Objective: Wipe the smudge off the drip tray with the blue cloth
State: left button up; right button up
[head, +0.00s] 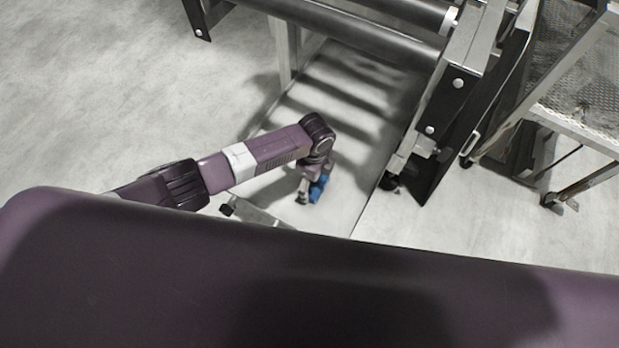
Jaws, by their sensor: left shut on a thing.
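My left gripper (305,193) points down in the middle of the head view, at the end of my purple left arm. It is shut on the blue cloth (318,187), which shows as a small blue patch beside the fingers. Below it lies the pale drip tray (345,190), a long flat panel under the rollers. I cannot tell whether the cloth touches the tray. I make out no smudge; dark bands on the tray look like roller shadows. My right gripper is not in view.
Dark rollers (345,35) on a metal frame (462,85) span the tray's far part. A wheeled mesh cart (590,115) stands at the right. Frame legs border the tray on the right. The grey floor (110,90) at the left is clear.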

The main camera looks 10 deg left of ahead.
aim_at(323, 189)
pick_arm(q)
jog(key=shift+s+d, duration=0.35)
jog(key=shift+d, duration=0.45)
jog(key=shift+s+d, duration=0.3)
jog(key=shift+d, duration=0.45)
jog(key=shift+s+d, duration=0.3)
jog(key=shift+d, duration=0.55)
jog(key=shift+s+d, duration=0.3)
jog(key=shift+d, duration=0.5)
jog(key=shift+r+p, duration=0.1)
jog(key=shift+p, duration=0.3)
jog(key=shift+r+p, duration=0.75)
jog(key=shift+r, duration=0.05)
jog(key=shift+r+p, duration=0.75)
jog(key=shift+w+r+p, duration=0.1)
jog(key=shift+r+p, duration=1.25)
jog(key=shift+r, duration=0.05)
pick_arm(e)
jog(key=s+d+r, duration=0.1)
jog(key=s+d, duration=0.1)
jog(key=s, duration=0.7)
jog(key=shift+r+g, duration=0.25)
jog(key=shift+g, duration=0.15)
